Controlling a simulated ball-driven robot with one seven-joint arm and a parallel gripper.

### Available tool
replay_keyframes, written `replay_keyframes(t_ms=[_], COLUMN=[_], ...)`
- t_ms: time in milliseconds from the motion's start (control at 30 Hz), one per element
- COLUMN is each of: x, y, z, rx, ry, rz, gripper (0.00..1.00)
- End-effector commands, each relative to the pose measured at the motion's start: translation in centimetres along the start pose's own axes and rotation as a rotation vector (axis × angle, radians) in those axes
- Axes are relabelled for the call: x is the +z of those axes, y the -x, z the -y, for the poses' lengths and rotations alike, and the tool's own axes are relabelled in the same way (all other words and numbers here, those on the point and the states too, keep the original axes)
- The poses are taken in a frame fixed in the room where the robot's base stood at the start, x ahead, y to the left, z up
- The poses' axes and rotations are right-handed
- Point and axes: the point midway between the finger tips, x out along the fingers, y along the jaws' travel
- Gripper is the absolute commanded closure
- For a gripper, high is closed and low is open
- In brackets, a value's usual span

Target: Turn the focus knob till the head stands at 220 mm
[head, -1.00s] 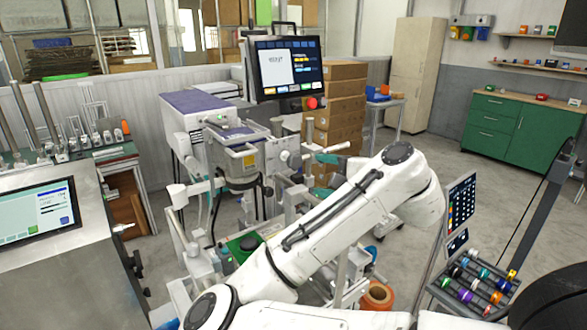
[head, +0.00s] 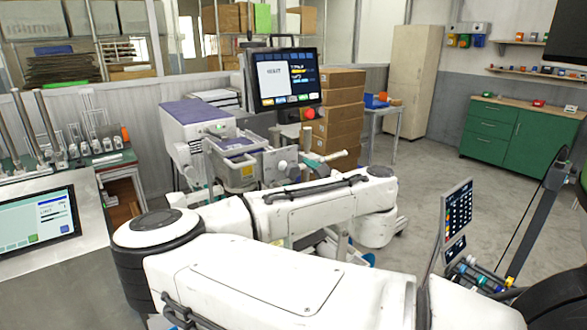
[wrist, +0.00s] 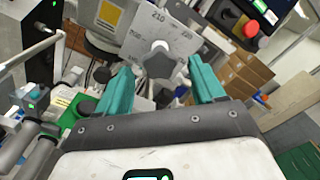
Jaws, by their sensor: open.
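The focus knob (wrist: 158,66) is dark grey and lobed, in the upper middle of the wrist view. It sits just below a white pointer hub on a light scale plate (wrist: 140,22).
A monitor (head: 285,80) with a red button below it stands above the machine. Stacked cardboard boxes (head: 338,125) are behind it to the right. A panel with a screen (head: 40,215) is at the left. Open floor lies at the right, before a green cabinet (head: 515,133).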

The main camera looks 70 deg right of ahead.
Motion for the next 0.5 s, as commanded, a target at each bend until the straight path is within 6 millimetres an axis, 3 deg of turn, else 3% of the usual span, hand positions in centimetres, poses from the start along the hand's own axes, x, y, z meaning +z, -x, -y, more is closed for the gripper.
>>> replay_keyframes(t_ms=[200, 500], x=[0.1, -0.1], y=[-2.8, -3.6], z=[0.0, 0.0], rx=[0.001, 0.000], ry=[0.000, 0.002], rz=[0.000, -0.002], gripper=[0.32, 0.32])
